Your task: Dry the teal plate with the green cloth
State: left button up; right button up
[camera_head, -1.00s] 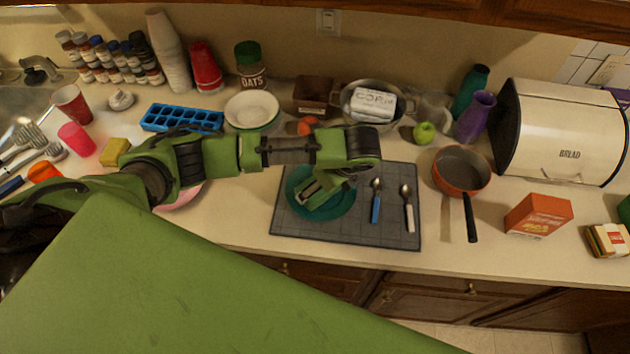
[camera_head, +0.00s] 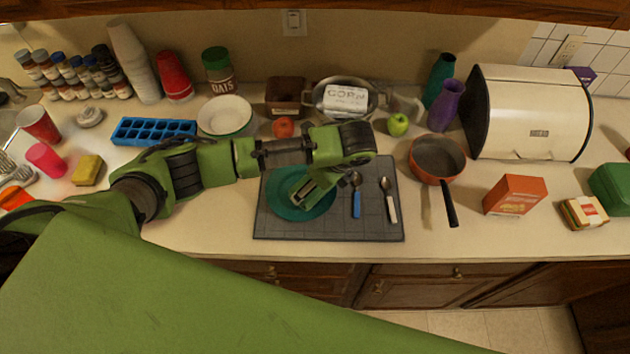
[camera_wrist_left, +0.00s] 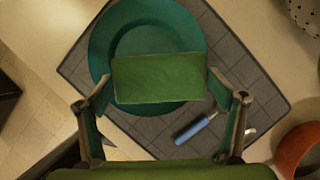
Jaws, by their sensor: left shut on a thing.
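The teal plate (camera_head: 280,207) lies on a dark grey mat on the counter. My left gripper (camera_head: 301,194) is over the plate, pointing down. In the left wrist view the plate (camera_wrist_left: 108,42) is behind the green cloth (camera_wrist_left: 157,79), a flat green block between the two fingertips. My left gripper (camera_wrist_left: 158,82) is shut on the cloth. The cloth overlaps the plate's lower part in that view; whether it touches the plate I cannot tell. In the head view the arm and gripper mostly hide the cloth. My right gripper is not in view.
The grey mat (camera_head: 330,225) also holds a blue-handled spoon (camera_head: 357,200) and a white-handled spoon (camera_head: 390,200). An orange pan (camera_head: 436,160) stands to the right. An apple (camera_head: 398,124) and colander (camera_head: 325,100) are behind. The counter's front strip is clear.

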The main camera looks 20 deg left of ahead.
pick_arm(q)
jog(key=shift+r, duration=2.75)
jog(key=shift+w, duration=0.1)
jog(key=shift+r, duration=1.5)
